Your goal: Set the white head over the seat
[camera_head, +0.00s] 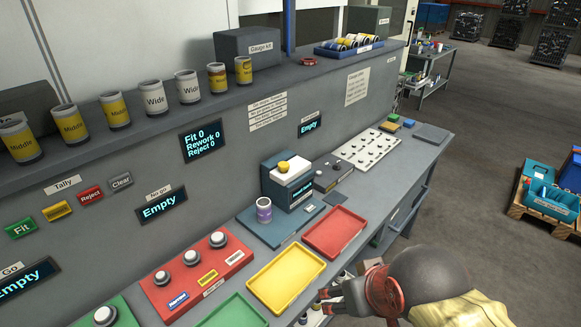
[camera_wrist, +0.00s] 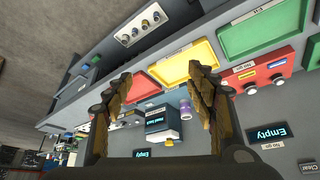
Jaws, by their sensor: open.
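The white head (camera_head: 291,168) with a yellow knob sits on top of a dark blue box-shaped gauge at the back of the bench. A cylinder with a purple band (camera_head: 264,210) stands upright on the gauge's flat blue base plate (camera_head: 282,226), left of the box and apart from the head. I cannot make out the seat itself; the cylinder may hide it. My gripper (camera_head: 342,297) is open and empty in front of the bench, beyond the red tray's near edge. In the wrist view, the gauge (camera_wrist: 162,117) and cylinder (camera_wrist: 186,109) appear between my open fingers (camera_wrist: 159,74).
A red tray (camera_head: 335,232), a yellow tray (camera_head: 286,278) and a green tray (camera_head: 230,312) line the bench front. A red block with several knobs (camera_head: 197,266) stands left of the gauge. A grey box (camera_head: 333,174) is right of it. Labelled cans line the shelf above.

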